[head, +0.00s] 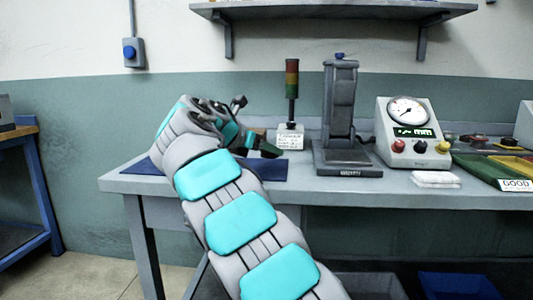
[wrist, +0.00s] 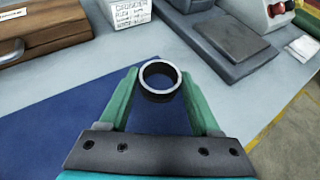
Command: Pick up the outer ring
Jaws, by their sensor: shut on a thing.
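The outer ring (wrist: 159,94) is a dark metal ring with a bright upper rim, in the middle of the wrist view. My gripper (wrist: 160,82) has its two green fingers on either side of the ring and is shut on it. The ring is over the dark blue mat (wrist: 48,146); I cannot tell whether it touches the mat. In the head view my gripper (head: 262,148) is above the left part of the bench, and the ring is hidden there.
A grey press (head: 341,105), a signal tower (head: 291,90) with a label block, and a gauge box (head: 412,133) stand on the bench (head: 330,186). A shelf (head: 330,10) hangs above.

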